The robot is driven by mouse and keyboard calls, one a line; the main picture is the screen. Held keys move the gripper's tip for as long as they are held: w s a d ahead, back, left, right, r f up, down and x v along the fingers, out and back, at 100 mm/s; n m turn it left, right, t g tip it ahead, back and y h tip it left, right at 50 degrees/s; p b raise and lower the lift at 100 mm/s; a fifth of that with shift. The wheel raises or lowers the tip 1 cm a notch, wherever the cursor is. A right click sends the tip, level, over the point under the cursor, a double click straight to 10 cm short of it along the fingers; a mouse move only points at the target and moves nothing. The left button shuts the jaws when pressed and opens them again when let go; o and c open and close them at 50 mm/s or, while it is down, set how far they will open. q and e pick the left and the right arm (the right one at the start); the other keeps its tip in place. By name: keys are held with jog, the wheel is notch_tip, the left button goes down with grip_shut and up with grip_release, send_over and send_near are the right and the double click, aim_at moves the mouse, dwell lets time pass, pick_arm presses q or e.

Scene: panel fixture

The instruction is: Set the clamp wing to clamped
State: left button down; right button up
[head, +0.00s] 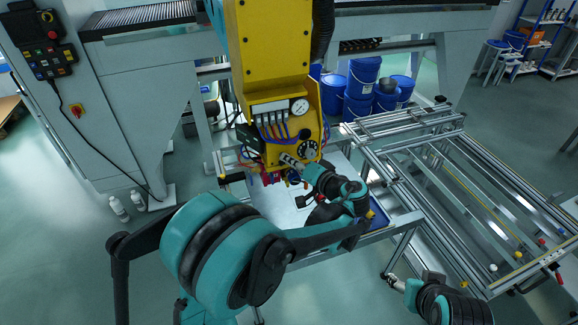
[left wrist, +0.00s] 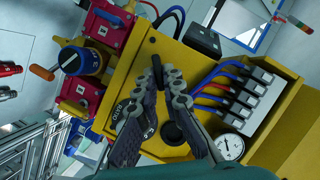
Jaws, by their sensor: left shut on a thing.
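My left gripper (head: 289,160) is at the lower front of the yellow panel box (head: 272,45). In the left wrist view its two grey ribbed fingers (left wrist: 161,84) are closed in on a thin black piece (left wrist: 156,66), which appears to be the clamp wing. The fingers hide most of it, so its exact angle cannot be told. Lettering on the yellow face beside the fingers is partly covered. A black round knob (left wrist: 173,132) shows between the fingers, lower down. My right gripper (head: 395,283) is low at the right, small and unclear, away from the panel.
A pressure gauge (left wrist: 229,147) and coloured hoses (left wrist: 225,85) sit close to the right of the fingers. Red blocks (left wrist: 104,27) and a blue-ringed knob (left wrist: 72,60) are at the left. A black dial (head: 309,150) is beside my left gripper. A metal frame (head: 470,190) stands right.

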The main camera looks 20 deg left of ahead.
pick_arm(q)
jog(key=shift+d+f+m+y+b, duration=0.1)
jog(key=shift+f+m+y+b, duration=0.15)
jog(key=shift+m+y+b, duration=0.85)
jog(key=shift+f+m+y+b, duration=0.2)
jog(key=shift+m+y+b, duration=0.2)
jog(key=shift+m+b, duration=1.35)
jog(key=shift+m, duration=0.35)
jog(key=c, duration=1.7)
grip_release()
jog(key=shift+w, duration=0.1)
jog(key=shift+t, duration=0.3)
jog(key=v, duration=1.2)
